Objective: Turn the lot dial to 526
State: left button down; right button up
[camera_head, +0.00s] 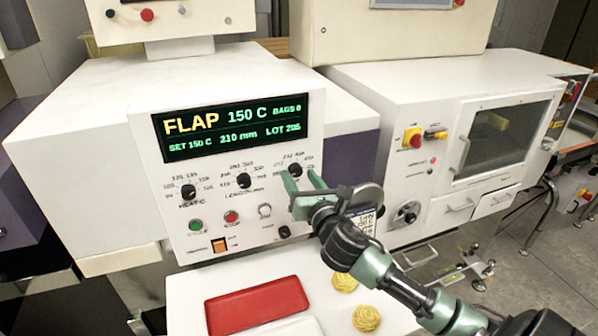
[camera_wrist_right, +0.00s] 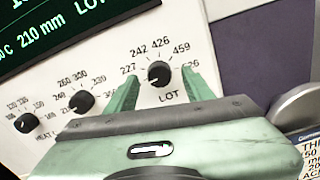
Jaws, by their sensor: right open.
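The lot dial (camera_wrist_right: 159,73) is a black knob on the white machine panel, above the word LOT. Its printed numbers include 227, 242, 426 and 459; one at the right is partly covered by a finger and ends in 26. I cannot surely tell where its pointer stands. My right gripper (camera_head: 298,179) is open, with its green fingers on either side of the lot dial (camera_head: 295,170); in the wrist view too, the gripper (camera_wrist_right: 162,82) shows gaps beside the knob. The display (camera_head: 238,128) shows a LOT number, too small to read surely. My left gripper is out of view.
The length dial (camera_head: 243,181) and heat dial (camera_head: 188,191) sit left of the lot dial. Green and red buttons (camera_head: 231,217) and an orange switch (camera_head: 219,245) are below. A red tray (camera_head: 257,304) and yellow bundles (camera_head: 366,318) lie on the white surface below.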

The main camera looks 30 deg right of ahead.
jog(key=shift+w+d, duration=0.1)
jog(key=shift+w, duration=0.4)
grip_shut()
